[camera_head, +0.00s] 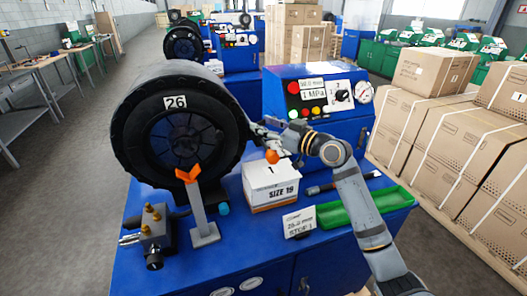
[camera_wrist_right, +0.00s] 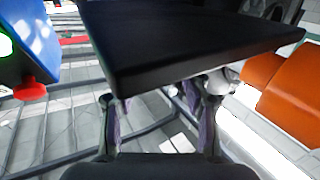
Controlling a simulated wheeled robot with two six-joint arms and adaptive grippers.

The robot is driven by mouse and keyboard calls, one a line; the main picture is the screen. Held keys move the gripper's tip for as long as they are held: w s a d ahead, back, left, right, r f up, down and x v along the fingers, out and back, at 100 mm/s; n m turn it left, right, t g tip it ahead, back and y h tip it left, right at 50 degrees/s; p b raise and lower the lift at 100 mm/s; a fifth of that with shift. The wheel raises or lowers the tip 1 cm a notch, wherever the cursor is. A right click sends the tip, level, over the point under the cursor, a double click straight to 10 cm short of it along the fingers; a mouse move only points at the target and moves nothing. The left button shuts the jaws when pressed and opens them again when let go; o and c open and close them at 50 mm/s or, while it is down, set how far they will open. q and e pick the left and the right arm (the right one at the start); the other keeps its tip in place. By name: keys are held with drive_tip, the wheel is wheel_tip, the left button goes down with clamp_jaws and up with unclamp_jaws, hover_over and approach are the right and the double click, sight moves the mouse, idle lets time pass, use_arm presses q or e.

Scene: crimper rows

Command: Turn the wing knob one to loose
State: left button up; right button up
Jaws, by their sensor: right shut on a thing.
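My right gripper (camera_head: 260,134) reaches in from the right, at the right edge of the big black round crimper head (camera_head: 135,128) marked 26. In the right wrist view, the two fingers (camera_wrist_right: 161,112) stand at a dark flat piece (camera_wrist_right: 190,45) that fills the top middle. The gripper is shut on this piece; I cannot tell whether it is the wing knob. An orange block (camera_wrist_right: 288,88) is beside it on the right. In the head view, an orange rounded piece (camera_head: 272,156) shows just below the gripper. An orange wing-shaped piece (camera_head: 188,175) tops a grey post. My left gripper is out of view.
A white box (camera_head: 271,194) labelled SIZE 19 stands below the right gripper on the blue bench (camera_head: 205,262). A green tray (camera_head: 366,208) and a brass-fitted block (camera_head: 153,235) are there too. The blue control panel (camera_head: 302,78) stands behind. Cartons (camera_head: 455,150) are stacked at right.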

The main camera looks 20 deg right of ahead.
drive_tip(key=n+g+y+b, duration=0.1)
drive_tip(key=b, duration=0.1)
drive_tip(key=n+g+y+b, duration=0.1)
drive_tip(key=y+b, duration=0.1)
drive_tip(key=n+g+y+b, duration=0.1)
drive_tip(key=b, duration=0.1)
drive_tip(key=shift+w+d+f+n+g, duration=0.3)
drive_tip(key=shift+w+d+n+g, duration=0.05)
drive_tip(key=shift+n+g, duration=0.05)
drive_tip(key=shift+r+n+g+y+b, duration=0.1)
drive_tip(key=shift+n+g+y+b, duration=0.3)
drive_tip(key=shift+g+y+b, duration=0.15)
drive_tip(key=shift+w+r+n+g+y, duration=0.1)
drive_tip(key=shift+r+n+g+y, duration=0.05)
drive_tip(key=shift+n+g+y, duration=0.35)
drive_tip(key=shift+w+d+r+n+g+y, duration=0.1)
drive_tip(key=shift+n+g+y, duration=0.2)
drive_tip(key=shift+g, duration=0.3)
drive_tip(key=shift+w+r+n+g+y, duration=0.1)
drive_tip(key=shift+n+g+y, duration=0.05)
drive_tip(key=shift+n+g, duration=0.35)
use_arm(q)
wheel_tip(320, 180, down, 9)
use_arm(e)
drive_tip(key=shift+w+f+n+g+y, duration=0.1)
drive_tip(key=shift+n+g+y, duration=0.45)
drive_tip(key=shift+g, duration=0.7)
drive_tip(key=shift+f+n+g, duration=0.15)
drive_tip(key=shift+n+g, duration=0.25)
drive_tip(key=shift+n, duration=0.05)
